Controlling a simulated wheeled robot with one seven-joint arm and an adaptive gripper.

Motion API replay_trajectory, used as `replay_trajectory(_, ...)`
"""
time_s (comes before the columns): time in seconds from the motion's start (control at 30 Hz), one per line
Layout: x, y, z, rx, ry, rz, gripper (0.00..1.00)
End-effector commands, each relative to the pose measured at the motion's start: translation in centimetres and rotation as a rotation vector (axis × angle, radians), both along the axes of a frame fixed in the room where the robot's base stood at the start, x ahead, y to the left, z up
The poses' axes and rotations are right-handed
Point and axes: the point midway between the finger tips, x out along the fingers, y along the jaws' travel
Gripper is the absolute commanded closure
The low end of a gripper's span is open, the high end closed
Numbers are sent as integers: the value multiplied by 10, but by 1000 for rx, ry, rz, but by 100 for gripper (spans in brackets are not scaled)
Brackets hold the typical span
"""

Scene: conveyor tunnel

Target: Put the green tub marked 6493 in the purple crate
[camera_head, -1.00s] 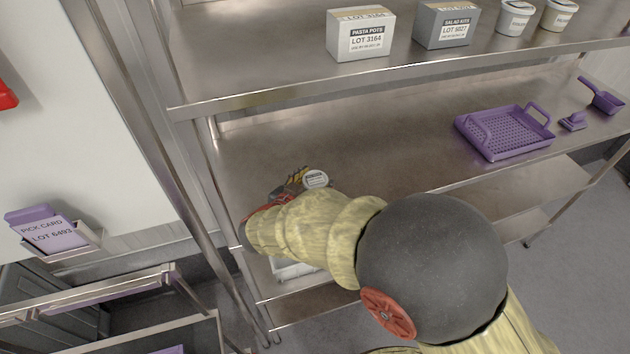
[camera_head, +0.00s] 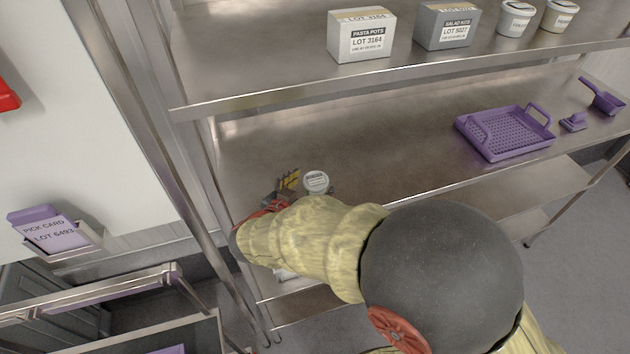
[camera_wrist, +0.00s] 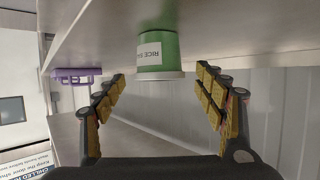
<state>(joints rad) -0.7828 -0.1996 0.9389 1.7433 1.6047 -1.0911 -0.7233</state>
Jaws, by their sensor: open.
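In the wrist view a green tub (camera_wrist: 158,48) with a pale lid stands between and just beyond my fingertips, its white label partly readable as "RICE"; no lot number can be read. In the head view a round pale lid (camera_head: 316,181) shows on the middle shelf, right beside my gripper (camera_head: 287,186). My gripper (camera_wrist: 161,78) is open, a finger on each side of the tub's line, with nothing held. My forearm hides part of the shelf. A purple edge (camera_head: 170,350) shows at the bottom left; I cannot tell if it is the crate.
A purple perforated tray (camera_head: 505,134), a small purple tool (camera_head: 572,122) and a purple scoop (camera_head: 602,96) lie right on the middle shelf (camera_head: 380,150). The upper shelf holds boxes (camera_head: 361,36) and white tubs (camera_head: 516,18). A post (camera_head: 200,180) stands left. A pick card (camera_head: 48,230) reads LOT 6493.

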Motion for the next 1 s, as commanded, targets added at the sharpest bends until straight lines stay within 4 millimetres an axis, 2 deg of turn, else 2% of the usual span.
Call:
replay_trajectory(0.1,-22,14,12,1,0,5,29)
replay_trajectory(0.3,-52,30,26,0,0,3,29)
replay_trajectory(0.43,-65,36,31,0,0,1,29)
replay_trajectory(0.6,-72,40,34,0,0,0,29)
replay_trajectory(0.77,-71,40,35,4,-1,3,29)
replay_trajectory(0.87,-59,42,45,49,-16,34,29)
replay_trajectory(0.97,-32,49,70,153,-47,121,29)
replay_trajectory(1.0,-20,52,85,205,-62,173,29)
